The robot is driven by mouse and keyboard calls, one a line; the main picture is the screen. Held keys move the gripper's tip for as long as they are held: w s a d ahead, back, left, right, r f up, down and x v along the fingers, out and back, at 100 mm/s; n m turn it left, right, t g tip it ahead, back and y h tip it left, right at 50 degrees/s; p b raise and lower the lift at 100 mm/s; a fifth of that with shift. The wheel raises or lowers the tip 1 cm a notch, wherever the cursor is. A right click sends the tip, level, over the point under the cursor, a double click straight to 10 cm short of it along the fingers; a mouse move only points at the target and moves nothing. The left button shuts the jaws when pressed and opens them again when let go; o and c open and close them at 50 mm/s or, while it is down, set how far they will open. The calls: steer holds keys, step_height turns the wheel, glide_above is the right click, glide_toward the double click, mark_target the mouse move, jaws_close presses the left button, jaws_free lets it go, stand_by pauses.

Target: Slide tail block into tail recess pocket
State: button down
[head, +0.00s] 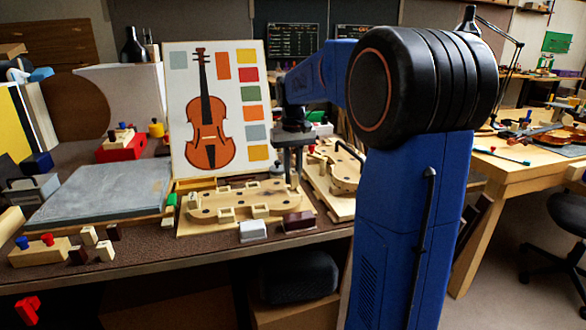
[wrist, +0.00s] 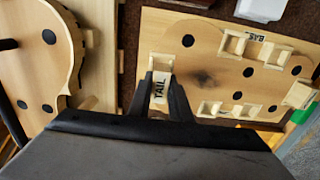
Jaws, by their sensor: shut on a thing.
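My gripper (wrist: 160,82) is shut on a pale wooden block marked TAIL (wrist: 160,92), held between its dark fingers. The wooden mould board (wrist: 218,62) lies below, with several raised pockets along its edges. The tail recess pocket (wrist: 161,62) is at the board's left end in the wrist view, right at the fingertips. I cannot tell how far the block sits inside it. In the head view my arm reaches down to the right end of the board (head: 235,205), and the block itself is hard to make out there.
A violin body plate (wrist: 35,70) lies beside the board. A grey slab (head: 100,195) lies at left. A violin picture panel (head: 215,110) stands behind.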

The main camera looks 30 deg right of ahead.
mark_target(293, 171)
steer(key=shift+f, duration=0.55)
steer(key=shift+f, duration=0.85)
stand_by(1.2)
steer(key=c, duration=1.5)
jaws_free()
steer(key=shift+c, duration=0.2)
step_height(293, 171, up, 17)
steer(key=shift+r, duration=0.2)
